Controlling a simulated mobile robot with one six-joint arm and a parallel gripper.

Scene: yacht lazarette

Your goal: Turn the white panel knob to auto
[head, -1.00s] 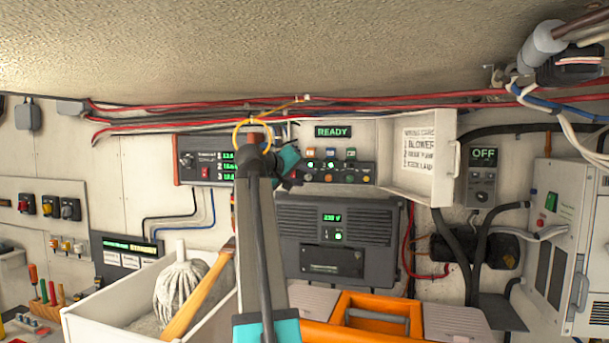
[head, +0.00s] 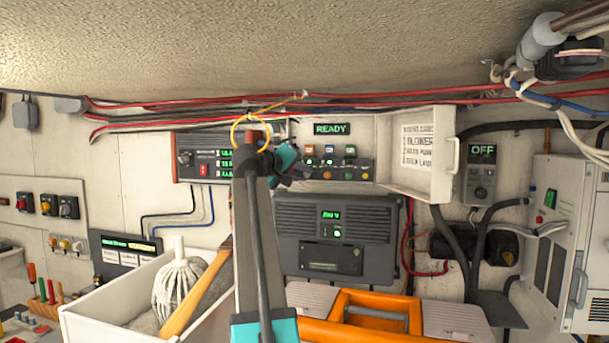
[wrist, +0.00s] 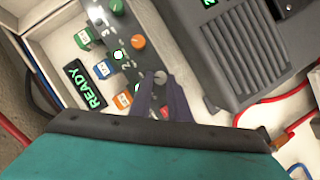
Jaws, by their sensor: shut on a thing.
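The white panel knob (wrist: 160,77) is a small pale knob on the dark switch panel (wrist: 126,45). In the wrist view it sits between the tips of my gripper (wrist: 160,84), whose dark fingers are shut on it. In the head view my gripper (head: 304,171) is at the left end of the switch panel (head: 349,162), and the knob is hidden there. The fingers hide which way the knob points and any auto mark. A green READY display (head: 332,129) is lit above the panel; it also shows in the wrist view (wrist: 84,84).
An orange knob (wrist: 138,41) and a green knob (wrist: 116,7) share the panel. An open white cover (head: 431,155) stands to the right. A grey power unit (head: 375,225) is below. A yellow cable loop (head: 235,135) hangs by my wrist. An orange toolbox (head: 400,325) lies below.

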